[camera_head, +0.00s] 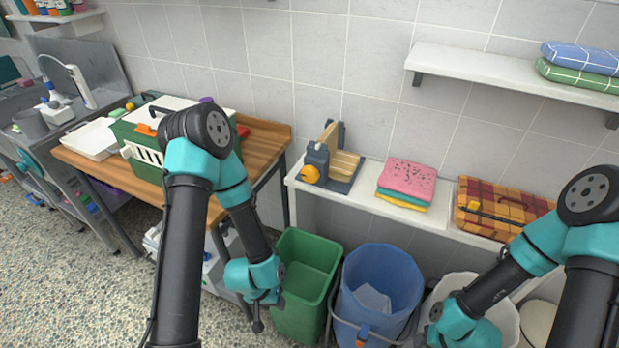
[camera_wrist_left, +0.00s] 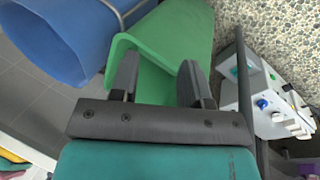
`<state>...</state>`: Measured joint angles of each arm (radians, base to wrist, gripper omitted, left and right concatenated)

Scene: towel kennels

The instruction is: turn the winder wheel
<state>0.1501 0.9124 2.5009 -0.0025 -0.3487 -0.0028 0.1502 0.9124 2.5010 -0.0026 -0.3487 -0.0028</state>
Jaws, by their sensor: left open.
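The winder (camera_head: 333,160) stands on the white ledge in the head view, a grey frame with a pale wooden part. A round orange-yellow piece (camera_head: 311,174), which looks like its wheel, faces out at its lower left. My left gripper (camera_head: 257,318) hangs low in front of the green bin, well below and left of the winder. In the left wrist view its two dark fingers (camera_wrist_left: 160,82) stand apart with nothing between them. The wrist of my right arm (camera_head: 465,332) is low at the right, over the white bin; its fingers cannot be made out.
A green bin (camera_head: 312,262), a blue bin (camera_head: 417,270) and a white bin (camera_head: 512,318) stand below the white ledge (camera_head: 364,195). Folded towels (camera_head: 407,178) and a plaid basket (camera_head: 505,205) sit right of the winder. A green carrier (camera_head: 148,172) stands on the wooden table.

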